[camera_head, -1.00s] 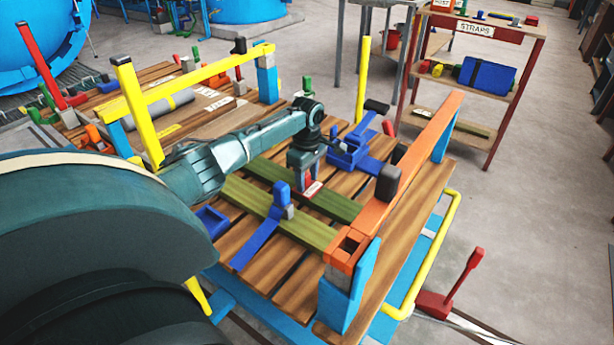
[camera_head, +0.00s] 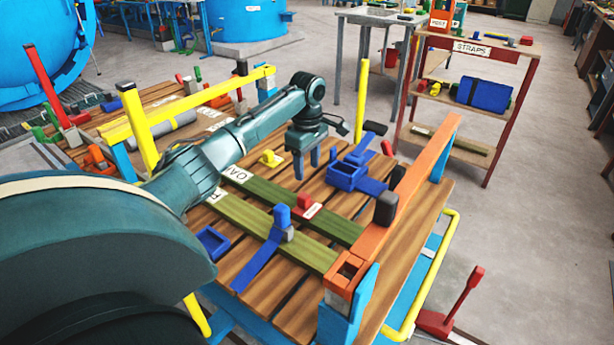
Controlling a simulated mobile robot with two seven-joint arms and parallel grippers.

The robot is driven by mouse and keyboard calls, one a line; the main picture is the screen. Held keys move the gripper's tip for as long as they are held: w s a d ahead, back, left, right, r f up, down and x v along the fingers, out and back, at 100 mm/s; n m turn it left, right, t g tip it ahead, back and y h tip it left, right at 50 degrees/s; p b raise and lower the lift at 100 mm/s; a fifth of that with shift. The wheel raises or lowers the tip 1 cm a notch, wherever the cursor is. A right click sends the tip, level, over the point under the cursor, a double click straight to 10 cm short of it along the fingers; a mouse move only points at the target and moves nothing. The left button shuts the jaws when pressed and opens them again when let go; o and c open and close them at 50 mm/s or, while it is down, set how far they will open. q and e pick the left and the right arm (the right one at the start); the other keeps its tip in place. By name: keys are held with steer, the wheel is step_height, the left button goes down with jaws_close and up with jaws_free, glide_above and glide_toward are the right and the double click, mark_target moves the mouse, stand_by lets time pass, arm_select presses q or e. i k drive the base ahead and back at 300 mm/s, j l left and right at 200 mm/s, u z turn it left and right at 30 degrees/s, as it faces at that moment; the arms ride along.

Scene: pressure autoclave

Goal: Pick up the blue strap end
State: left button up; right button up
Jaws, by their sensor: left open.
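A blue strap (camera_head: 257,265) lies over the near green bar on the slatted wooden deck. Its upright blue end block (camera_head: 282,215), with a grey piece beside it, stands at the strap's upper end. A second blue strap piece with a square blue buckle (camera_head: 345,177) lies farther back, right of my gripper. I cannot tell which one the task means. My left gripper (camera_head: 307,166) points down with its fingers apart and empty, above the deck behind both green bars. It is apart from both blue pieces. My right gripper is not in view.
A red block (camera_head: 304,202) sits on the far green bar (camera_head: 335,222). An orange rail (camera_head: 400,205) bounds the deck's right side, and a yellow rail (camera_head: 205,98) crosses behind my arm. A strap shelf (camera_head: 487,48) stands at the back right.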

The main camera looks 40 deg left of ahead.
mark_target(282, 222)
steer(key=k, duration=1)
